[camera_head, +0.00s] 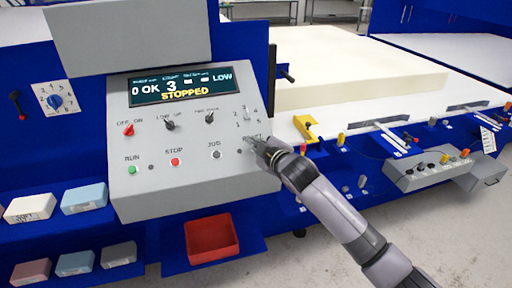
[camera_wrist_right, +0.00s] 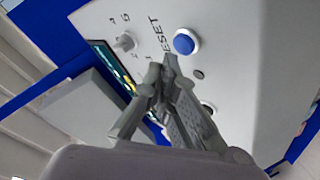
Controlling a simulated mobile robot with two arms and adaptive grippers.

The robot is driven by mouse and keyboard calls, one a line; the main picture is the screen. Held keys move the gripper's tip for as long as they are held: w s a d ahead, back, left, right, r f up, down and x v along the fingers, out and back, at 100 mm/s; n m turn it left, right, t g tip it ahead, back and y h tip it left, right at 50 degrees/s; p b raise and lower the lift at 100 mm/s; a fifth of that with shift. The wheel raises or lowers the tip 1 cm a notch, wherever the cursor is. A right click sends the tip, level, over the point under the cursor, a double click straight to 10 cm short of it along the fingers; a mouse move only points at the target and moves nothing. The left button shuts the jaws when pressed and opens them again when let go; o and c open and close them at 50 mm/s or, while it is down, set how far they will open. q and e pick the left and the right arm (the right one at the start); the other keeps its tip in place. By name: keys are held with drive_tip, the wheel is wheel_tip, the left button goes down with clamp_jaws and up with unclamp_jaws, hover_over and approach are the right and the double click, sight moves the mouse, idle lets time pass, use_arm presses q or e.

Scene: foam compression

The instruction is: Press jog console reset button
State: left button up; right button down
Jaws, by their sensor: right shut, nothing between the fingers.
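The grey jog console (camera_head: 150,190) stands in the head view with a display (camera_head: 182,85) reading STOPPED. The blue round reset button (camera_wrist_right: 184,42) shows in the right wrist view, with the RESET lettering beside it. In the head view the button is hidden behind my right gripper (camera_head: 254,145). My right gripper is shut and empty at the panel's right side. In the right wrist view its fingertips (camera_wrist_right: 169,66) lie just below the button in the picture, over the edge of the lettering. I cannot tell whether they touch the panel. My left gripper is not in view.
The panel also bears a green RUN button (camera_head: 133,169), a red STOP button (camera_head: 176,162), a JOG button (camera_head: 216,154) and several knobs. A red bin (camera_head: 212,239) sits below the console. A large foam block (camera_head: 350,70) lies behind, and a grey switch box (camera_head: 432,170) is at right.

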drive_tip(key=shift+w+f, duration=0.1)
drive_tip(key=shift+f, duration=0.05)
drive_tip(key=shift+w+f, duration=0.15)
drive_tip(key=shift+f, duration=0.05)
idle(0.3)
drive_tip(key=shift+w+a+f+b, duration=0.1)
drive_tip(key=shift+w+f+b, duration=0.05)
drive_tip(key=shift+f+b, duration=0.25)
idle(0.9)
drive_tip(key=shift+s+r+p, duration=0.2)
drive_tip(key=shift+r+p, duration=0.35)
drive_tip(key=shift+p, duration=0.4)
drive_tip(key=shift+s+r, duration=0.15)
drive_tip(key=shift+s, duration=0.05)
drive_tip(key=r+p, duration=0.1)
drive_tip(key=p, duration=0.1)
drive_tip(key=s+r+p, duration=0.1)
drive_tip(key=r+p, duration=0.1)
drive_tip(key=s+d+r+p, duration=0.1)
drive_tip(key=p, duration=0.1)
drive_tip(key=shift+s+r, duration=0.15)
drive_tip(key=shift+s, duration=0.05)
